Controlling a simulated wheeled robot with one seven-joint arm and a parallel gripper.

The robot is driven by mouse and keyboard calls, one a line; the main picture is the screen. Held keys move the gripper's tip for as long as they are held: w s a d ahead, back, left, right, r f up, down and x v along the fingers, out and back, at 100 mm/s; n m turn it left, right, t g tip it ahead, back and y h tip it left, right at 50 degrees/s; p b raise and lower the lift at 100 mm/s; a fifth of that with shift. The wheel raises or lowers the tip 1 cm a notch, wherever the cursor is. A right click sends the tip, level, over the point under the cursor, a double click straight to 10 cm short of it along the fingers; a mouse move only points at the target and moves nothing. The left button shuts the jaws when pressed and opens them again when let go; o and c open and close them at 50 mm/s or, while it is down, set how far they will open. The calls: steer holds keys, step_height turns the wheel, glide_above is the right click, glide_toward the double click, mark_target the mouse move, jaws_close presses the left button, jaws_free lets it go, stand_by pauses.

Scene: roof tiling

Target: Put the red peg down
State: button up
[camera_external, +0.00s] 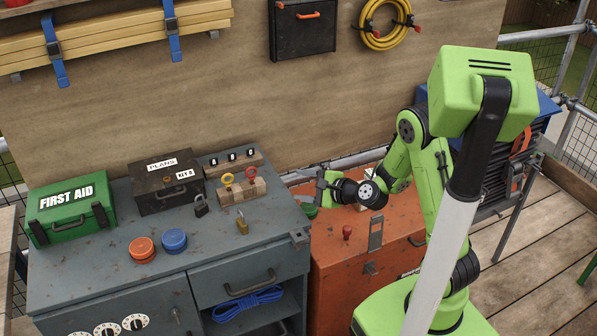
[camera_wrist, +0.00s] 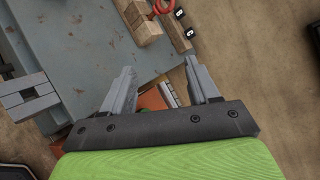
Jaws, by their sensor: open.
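The red peg (camera_external: 347,232) stands upright on top of the orange chest (camera_external: 332,262), near its front left in the external view. My gripper (camera_external: 322,189) is above the back left of the chest, apart from the peg and higher than it. In the wrist view my gripper (camera_wrist: 165,78) has its two grey fingers spread, with nothing held between them. The peg does not show in the wrist view.
A grey workbench (camera_external: 110,262) adjoins the chest on the left. It bears a wooden block (camera_external: 240,193) with red and yellow rings, padlocks, a black plans box (camera_external: 165,185) and a green first aid box (camera_external: 70,208). A metal hasp (camera_external: 375,238) is right of the peg.

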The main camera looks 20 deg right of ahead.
steer(key=s+d+r+n+g+h, duration=0.3)
steer(key=s+d+n, duration=0.5)
steer(key=s, duration=0.4)
steer(key=s+d+r+n+g+h, duration=0.3)
steer(key=s+d+r+n+h, duration=0.1)
steer(key=s+d+n, duration=0.4)
steer(key=s+r+n, duration=0.1)
steer(key=s+n, duration=0.1)
steer(key=s, duration=0.2)
steer(key=shift+s+n+g, duration=0.3)
steer(key=shift+s+g, duration=0.05)
steer(key=shift+g, duration=0.05)
steer(key=shift+r, duration=0.1)
step_height(320, 180, up, 12)
steer(key=p, duration=1.2)
